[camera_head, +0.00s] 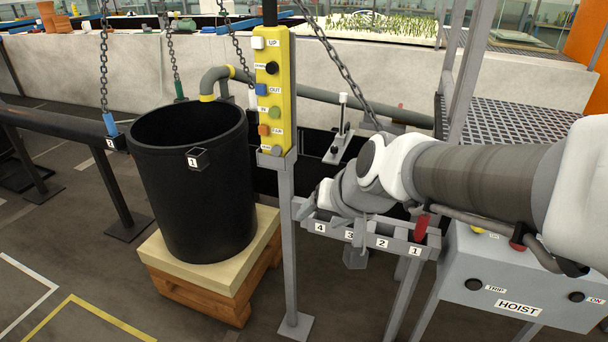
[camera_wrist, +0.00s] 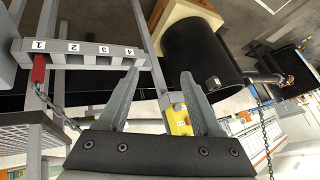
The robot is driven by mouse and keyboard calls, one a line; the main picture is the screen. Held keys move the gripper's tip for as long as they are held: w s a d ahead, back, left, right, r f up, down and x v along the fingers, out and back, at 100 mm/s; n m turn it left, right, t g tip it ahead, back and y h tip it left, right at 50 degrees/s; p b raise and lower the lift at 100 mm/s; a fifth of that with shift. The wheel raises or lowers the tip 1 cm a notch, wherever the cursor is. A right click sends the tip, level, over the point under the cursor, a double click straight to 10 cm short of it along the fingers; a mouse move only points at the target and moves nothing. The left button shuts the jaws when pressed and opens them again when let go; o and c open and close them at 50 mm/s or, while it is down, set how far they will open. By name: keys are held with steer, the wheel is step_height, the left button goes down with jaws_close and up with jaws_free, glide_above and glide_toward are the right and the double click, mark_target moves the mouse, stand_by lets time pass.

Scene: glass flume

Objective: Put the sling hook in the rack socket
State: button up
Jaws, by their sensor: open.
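A red sling hook (camera_head: 421,225) stands in socket 1 of the grey rack (camera_head: 388,255). In the wrist view the red hook (camera_wrist: 38,68) sits at the end of the rack (camera_wrist: 95,48) marked 1, with a chain (camera_wrist: 60,112) running from it. Sockets 2, 3 and 4 look empty. A blue hook (camera_head: 110,124) is at bracket 2 on the black tub's rim. A green hook (camera_head: 179,91) is at the far rim. My gripper (camera_wrist: 160,72) is open, with nothing between its fingers, near the rack's socket 4 end and apart from the red hook.
The black tub (camera_head: 195,190) stands on a wooden pallet; its front bracket 1 (camera_head: 199,160) is empty. A yellow button pendant (camera_head: 274,90) on a post stands between tub and rack. A grey hoist box (camera_head: 520,280) is at right. Chains hang overhead.

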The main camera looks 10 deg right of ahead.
steer(key=s+d+r+n+g+h, duration=0.1)
steer(key=s+d+r+n+h, duration=0.1)
steer(key=s, duration=1)
steer(key=shift+s+r+n+g, duration=0.3)
steer(key=shift+s+n+g, duration=0.1)
steer(key=shift+n, duration=0.1)
step_height(320, 180, up, 11)
steer(key=p, duration=1.1)
steer(key=shift+r, duration=0.2)
